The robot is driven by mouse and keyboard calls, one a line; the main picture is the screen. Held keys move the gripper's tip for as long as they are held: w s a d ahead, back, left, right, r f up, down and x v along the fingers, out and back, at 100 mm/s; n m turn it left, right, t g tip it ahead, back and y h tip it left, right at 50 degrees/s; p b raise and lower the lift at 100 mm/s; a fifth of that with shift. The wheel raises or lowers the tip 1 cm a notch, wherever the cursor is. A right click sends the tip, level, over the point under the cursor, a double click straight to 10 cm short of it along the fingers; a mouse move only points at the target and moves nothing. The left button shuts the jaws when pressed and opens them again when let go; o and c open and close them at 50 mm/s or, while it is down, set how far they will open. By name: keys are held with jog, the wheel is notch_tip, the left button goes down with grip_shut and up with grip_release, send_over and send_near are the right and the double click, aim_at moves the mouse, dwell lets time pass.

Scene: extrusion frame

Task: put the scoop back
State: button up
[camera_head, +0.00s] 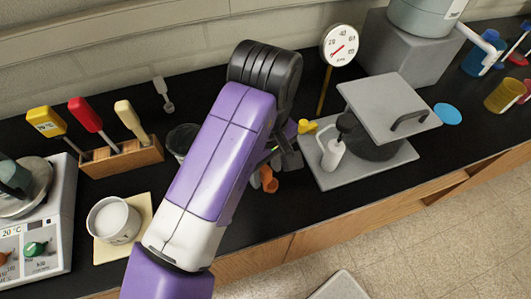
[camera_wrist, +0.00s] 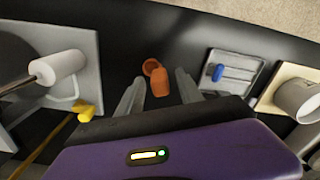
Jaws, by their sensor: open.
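An orange, hollow, scoop-like thing (camera_wrist: 187,86) lies on the black counter in the wrist view, its rounded parts just beyond and between my fingertips. I cannot tell whether it is one piece or two. It also shows in the head view (camera_head: 269,182), just below my gripper (camera_head: 284,152). In the wrist view my gripper (camera_wrist: 158,77) is open, with nothing visibly held. A grey spoon-shaped tool (camera_head: 163,92) lies at the back of the counter. A grey tray (camera_wrist: 225,88) with a blue-ended item (camera_wrist: 217,72) shows right of my gripper in the wrist view; my arm hides it in the head view.
A white cup (camera_head: 113,220) stands on a pale mat to the left. A wooden block (camera_head: 122,157) holds coloured-handled tools. The counter's front edge is close.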

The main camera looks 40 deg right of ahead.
notch_tip(320, 180, up, 7)
jog(key=shift+f, duration=0.1)
dwell(0.7)
